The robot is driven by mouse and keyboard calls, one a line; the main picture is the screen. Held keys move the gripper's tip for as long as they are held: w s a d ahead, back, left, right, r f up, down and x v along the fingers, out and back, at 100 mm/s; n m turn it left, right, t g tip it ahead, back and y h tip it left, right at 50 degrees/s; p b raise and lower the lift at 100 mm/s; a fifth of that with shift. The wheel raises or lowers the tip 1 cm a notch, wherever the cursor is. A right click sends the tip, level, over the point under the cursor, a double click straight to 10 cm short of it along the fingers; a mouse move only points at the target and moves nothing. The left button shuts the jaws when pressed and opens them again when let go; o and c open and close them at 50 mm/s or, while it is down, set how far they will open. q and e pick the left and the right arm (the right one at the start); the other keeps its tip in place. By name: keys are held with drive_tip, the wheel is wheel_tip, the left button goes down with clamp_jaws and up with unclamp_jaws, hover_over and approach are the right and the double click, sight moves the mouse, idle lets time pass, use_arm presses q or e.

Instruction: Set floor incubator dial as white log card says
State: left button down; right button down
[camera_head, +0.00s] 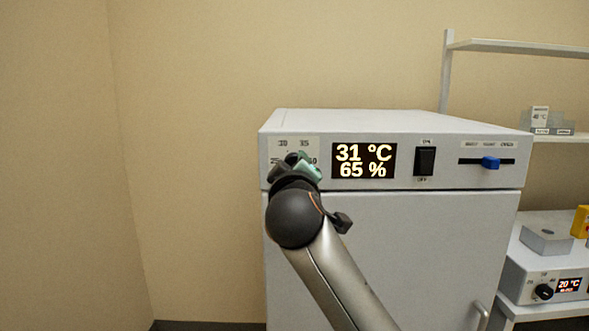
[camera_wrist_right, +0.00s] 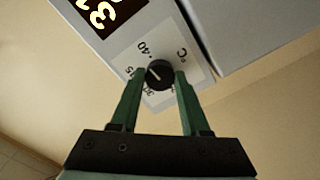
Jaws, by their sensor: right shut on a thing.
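The floor incubator (camera_head: 400,240) is a large pale grey cabinet. Its display (camera_head: 364,161) reads 31 °C and 65 %. The dial (camera_wrist_right: 159,74) is a round black knob with a light pointer mark, on a pale scale plate with 30, 35, 40 and °C legible in the right wrist view. My right gripper (camera_head: 295,165) is at the panel's left end and hides the dial in the head view. In the right wrist view its green fingers (camera_wrist_right: 158,80) are shut on the dial from both sides. No card is clearly identifiable as the white log card. My left gripper is not in view.
A power switch (camera_head: 425,161) and a blue slider (camera_head: 490,162) sit right of the display. A smaller device (camera_head: 543,292) showing 20 °C stands at lower right. A grey block with a small white label (camera_head: 540,115) is on the shelf. The wall left of the incubator is bare.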

drive_tip(key=shift+m, duration=0.6)
drive_tip(key=shift+c, duration=1.9)
unclamp_jaws()
drive_tip(key=s+b, duration=0.2)
drive_tip(key=s, duration=1)
drive_tip(key=shift+s, duration=0.25)
drive_tip(key=shift+s+f, duration=0.1)
